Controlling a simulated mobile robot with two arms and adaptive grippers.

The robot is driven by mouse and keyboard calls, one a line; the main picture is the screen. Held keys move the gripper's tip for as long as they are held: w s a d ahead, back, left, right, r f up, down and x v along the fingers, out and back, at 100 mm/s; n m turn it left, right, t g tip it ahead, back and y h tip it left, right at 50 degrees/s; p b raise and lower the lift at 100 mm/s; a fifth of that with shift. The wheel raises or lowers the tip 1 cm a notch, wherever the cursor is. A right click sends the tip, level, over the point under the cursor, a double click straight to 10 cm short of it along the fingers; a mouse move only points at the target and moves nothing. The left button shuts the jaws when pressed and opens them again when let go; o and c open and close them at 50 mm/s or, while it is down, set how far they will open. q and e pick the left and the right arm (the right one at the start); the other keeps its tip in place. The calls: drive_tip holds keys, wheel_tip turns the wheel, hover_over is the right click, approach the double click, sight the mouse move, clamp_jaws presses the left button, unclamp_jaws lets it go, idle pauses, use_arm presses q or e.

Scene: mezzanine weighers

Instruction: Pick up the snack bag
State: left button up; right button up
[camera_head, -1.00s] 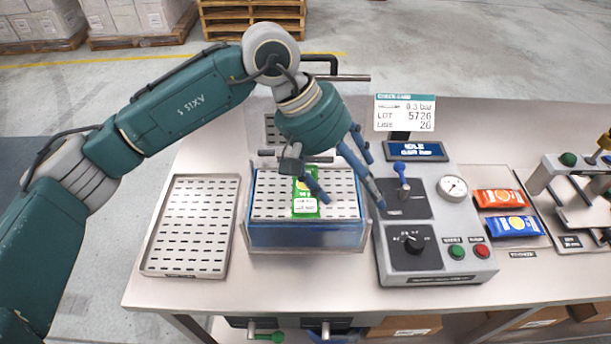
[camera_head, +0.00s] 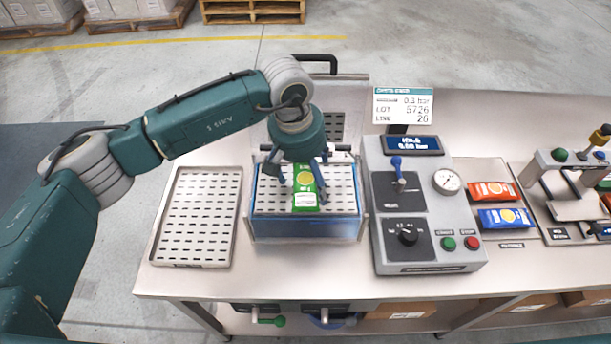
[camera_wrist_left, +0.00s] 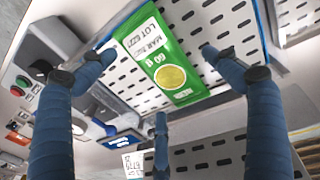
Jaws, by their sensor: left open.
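The green snack bag (camera_head: 305,187) lies on the perforated plate inside the blue-walled vacuum chamber (camera_head: 305,230). It has a yellow disc and a white label. In the left wrist view the bag (camera_wrist_left: 165,62) lies ahead, between the spread blue fingers. My left gripper (camera_head: 298,180) is open above the bag, its fingers pointing down around it with nothing held. The left gripper (camera_wrist_left: 160,70) also shows in its own wrist view. Whether the fingers touch the bag or plate I cannot tell. My right gripper is not in view.
An empty perforated tray (camera_head: 196,215) lies left of the chamber. The control panel (camera_head: 410,255), with a blue-knobbed lever, stands close on the right. An orange bag (camera_head: 492,190) and a blue bag (camera_head: 505,218) lie farther right. The chamber's raised lid stands behind.

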use_arm(q)
drive_tip(key=shift+f, duration=0.7)
drive_tip(key=c, duration=1.3)
drive_tip(key=shift+o, duration=0.2)
